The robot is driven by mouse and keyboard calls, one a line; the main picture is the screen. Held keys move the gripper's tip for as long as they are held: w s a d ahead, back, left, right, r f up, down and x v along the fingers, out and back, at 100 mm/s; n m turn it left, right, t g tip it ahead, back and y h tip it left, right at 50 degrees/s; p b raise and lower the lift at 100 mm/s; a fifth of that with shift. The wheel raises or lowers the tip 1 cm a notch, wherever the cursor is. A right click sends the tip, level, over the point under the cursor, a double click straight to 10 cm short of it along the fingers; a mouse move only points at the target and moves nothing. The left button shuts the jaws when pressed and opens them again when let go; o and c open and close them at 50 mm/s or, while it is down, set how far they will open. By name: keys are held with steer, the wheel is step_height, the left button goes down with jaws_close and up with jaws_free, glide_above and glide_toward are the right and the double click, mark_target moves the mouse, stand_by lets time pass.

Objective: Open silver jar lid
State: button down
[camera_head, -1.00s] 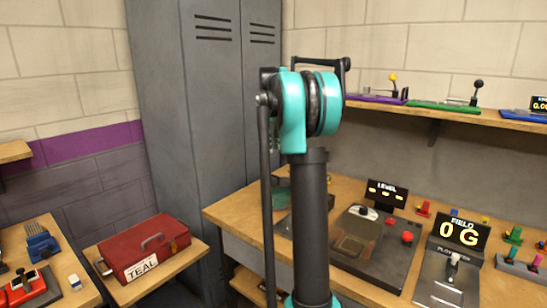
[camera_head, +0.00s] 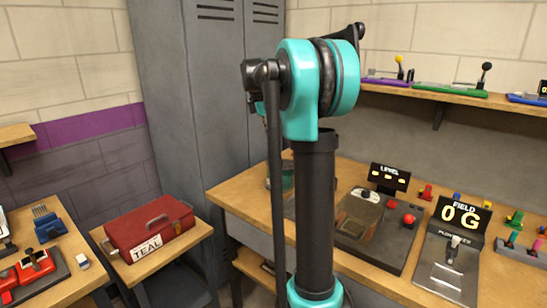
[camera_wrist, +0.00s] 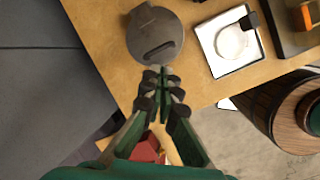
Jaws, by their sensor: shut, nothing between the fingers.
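The silver jar lid (camera_wrist: 155,35) is round and grey with a raised bar handle, seen from above in the wrist view near the top of the wooden bench. It appears seated, with no gap visible; the jar body beneath is hidden from this angle. My gripper (camera_wrist: 161,74) is shut and empty, its fingertips just below the lid in the picture and not visibly gripping the handle. In the head view, a greenish jar-like shape (camera_head: 287,176) shows partly behind my arm; I cannot tell whether it is the same jar. My gripper is hidden there.
A white square plate with a round pale piece (camera_wrist: 231,44) sits right of the lid. A barrel (camera_wrist: 297,118) stands beyond the bench edge. In the head view are a red TEAL toolbox (camera_head: 150,230), LEVEL display (camera_head: 389,178) and FIELD display (camera_head: 462,217).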

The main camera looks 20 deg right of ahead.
steer(key=s+a+f+n+t+h, duration=0.1)
steer(key=s+a+f+n, duration=0.1)
steer(key=n, duration=0.6)
glide_toward(276, 165)
steer(key=shift+t+h, duration=0.3)
steer(key=x, duration=0.5)
steer(key=shift+s+a+f, duration=0.1)
steer(key=shift+s+f, duration=0.2)
steer(key=shift+f, duration=0.2)
